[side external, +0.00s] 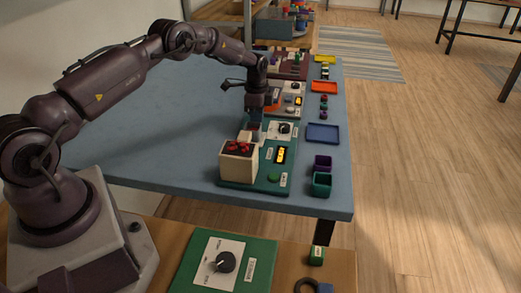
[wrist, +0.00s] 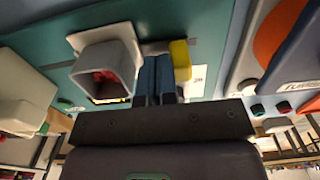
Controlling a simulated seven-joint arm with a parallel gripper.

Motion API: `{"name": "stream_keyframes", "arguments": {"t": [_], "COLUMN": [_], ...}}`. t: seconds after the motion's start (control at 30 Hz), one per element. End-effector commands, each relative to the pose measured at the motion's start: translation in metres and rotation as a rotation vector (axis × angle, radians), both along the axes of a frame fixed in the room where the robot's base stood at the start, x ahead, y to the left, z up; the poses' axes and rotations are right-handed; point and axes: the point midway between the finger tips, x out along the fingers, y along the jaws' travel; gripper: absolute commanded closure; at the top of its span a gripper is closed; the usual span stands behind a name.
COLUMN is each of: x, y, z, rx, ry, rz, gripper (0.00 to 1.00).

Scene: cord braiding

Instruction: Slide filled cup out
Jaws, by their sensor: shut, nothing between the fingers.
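A grey square cup (wrist: 120,55) stands on a pale pad on the teal board (wrist: 205,35) in the wrist view. Something red shows inside its opening. My gripper (wrist: 158,62) is shut and empty, its blue fingers right beside the cup's right side; I cannot tell whether they touch it. A yellow block (wrist: 180,53) is just right of the fingers. In the side view my gripper (side external: 252,121) is low over the teal board (side external: 262,186), behind a cream box (side external: 238,166) with red knobs on top. The cup is mostly hidden there.
A white dial panel (side external: 281,131) and a lit yellow display (side external: 281,155) are right of my gripper. A blue tray (side external: 323,133), a purple cup (side external: 322,162) and a green cup (side external: 321,184) stand near the table's right edge. The blue table (side external: 150,130) is clear at left.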

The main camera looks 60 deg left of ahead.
Motion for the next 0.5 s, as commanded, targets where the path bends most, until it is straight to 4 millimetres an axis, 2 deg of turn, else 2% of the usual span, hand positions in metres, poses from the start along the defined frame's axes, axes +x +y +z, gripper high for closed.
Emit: {"name": "stream_keyframes", "arguments": {"t": [0.5], "x": [-0.0087], "y": [-0.0085], "z": [0.0013], "rx": [0.000], "ry": [0.000], "rz": [0.000], "gripper": [1.00]}}
